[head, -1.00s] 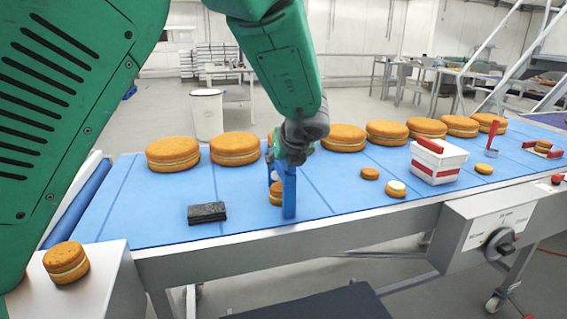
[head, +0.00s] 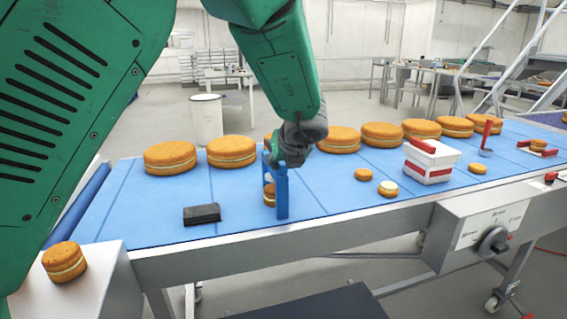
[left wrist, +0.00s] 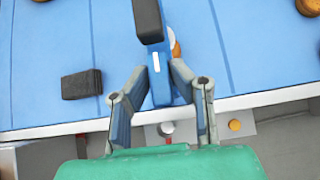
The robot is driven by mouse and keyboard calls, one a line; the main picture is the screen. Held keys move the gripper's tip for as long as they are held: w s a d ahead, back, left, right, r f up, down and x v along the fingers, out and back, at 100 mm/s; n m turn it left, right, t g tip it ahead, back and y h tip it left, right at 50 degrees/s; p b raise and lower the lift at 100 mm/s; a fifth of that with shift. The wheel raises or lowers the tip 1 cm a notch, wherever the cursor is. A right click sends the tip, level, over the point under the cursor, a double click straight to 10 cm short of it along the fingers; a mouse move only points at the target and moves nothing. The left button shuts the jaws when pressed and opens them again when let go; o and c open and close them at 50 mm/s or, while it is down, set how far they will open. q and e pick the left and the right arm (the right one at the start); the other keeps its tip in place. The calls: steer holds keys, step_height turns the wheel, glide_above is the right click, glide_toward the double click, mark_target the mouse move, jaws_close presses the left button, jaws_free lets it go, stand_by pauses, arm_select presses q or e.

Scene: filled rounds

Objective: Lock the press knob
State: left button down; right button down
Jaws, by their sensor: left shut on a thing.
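A blue upright press (head: 282,192) stands on the blue belt, with a small filled round (head: 269,195) inside its frame. My left gripper (head: 282,160) is at the top of the press, coming down from above. In the left wrist view, its fingers (left wrist: 158,72) close on a blue part of the press (left wrist: 159,90) that bears a white mark. A black bar (left wrist: 148,20) lies just beyond the fingertips; I cannot tell whether it is the press knob. The knob itself is not clearly visible. My right gripper is not in view.
A black block (head: 202,214) lies left of the press. Large filled rounds (head: 170,157) line the belt's far edge. A red-and-white box (head: 430,162) and small rounds (head: 388,187) stand to the right. A panel with a dial (head: 493,241) is on the belt's front side.

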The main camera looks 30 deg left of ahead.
arm_select(q)
steer(key=shift+f, duration=0.1)
